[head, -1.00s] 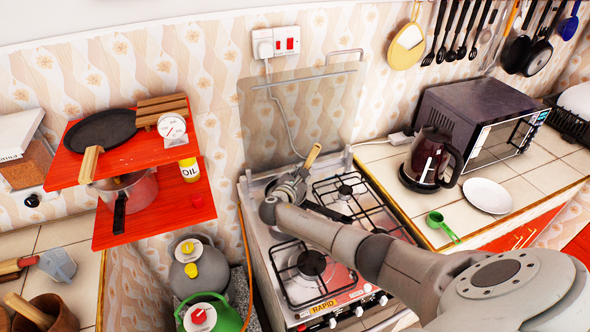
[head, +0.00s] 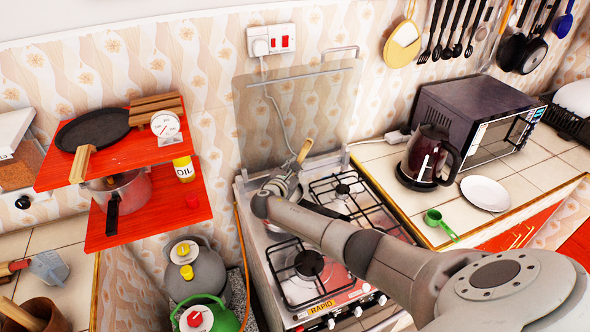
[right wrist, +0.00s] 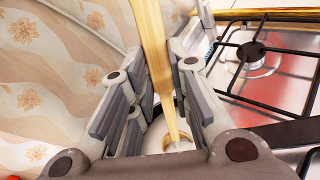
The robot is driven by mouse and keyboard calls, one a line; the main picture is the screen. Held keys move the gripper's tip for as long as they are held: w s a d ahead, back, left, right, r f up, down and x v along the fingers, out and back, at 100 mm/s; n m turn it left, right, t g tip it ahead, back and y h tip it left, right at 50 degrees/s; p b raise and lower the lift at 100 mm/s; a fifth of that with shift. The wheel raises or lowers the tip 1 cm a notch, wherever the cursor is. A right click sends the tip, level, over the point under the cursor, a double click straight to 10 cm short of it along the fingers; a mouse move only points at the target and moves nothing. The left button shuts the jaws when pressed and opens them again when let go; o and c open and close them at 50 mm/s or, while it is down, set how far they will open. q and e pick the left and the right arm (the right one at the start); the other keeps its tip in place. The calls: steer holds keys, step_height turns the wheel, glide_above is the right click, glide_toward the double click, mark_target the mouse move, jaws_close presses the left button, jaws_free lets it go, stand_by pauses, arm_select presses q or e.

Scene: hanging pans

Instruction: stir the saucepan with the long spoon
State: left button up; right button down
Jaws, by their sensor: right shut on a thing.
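The long wooden spoon (head: 304,152) stands tilted above the back left of the stove, its upper end showing in the head view. My right gripper (head: 284,186) is shut on it. In the right wrist view the spoon (right wrist: 155,50) runs down between the fingers of the gripper (right wrist: 160,85). A dark pan handle (head: 326,211) sticks out from behind my right arm over the stove. The pan's body is mostly hidden by my arm and gripper, so I cannot tell how deep the spoon's lower end sits. My left gripper is out of view.
The gas stove (head: 310,285) has free front burners. A raised glass lid (head: 300,110) stands behind it. A red shelf (head: 195,205) at left holds another pot (head: 125,187).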

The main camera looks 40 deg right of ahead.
step_height(320, 180, up, 11)
steer(key=p, duration=0.1)
steer(key=shift+f, duration=0.15)
stand_by(0.5)
steer(key=shift+f, duration=0.1)
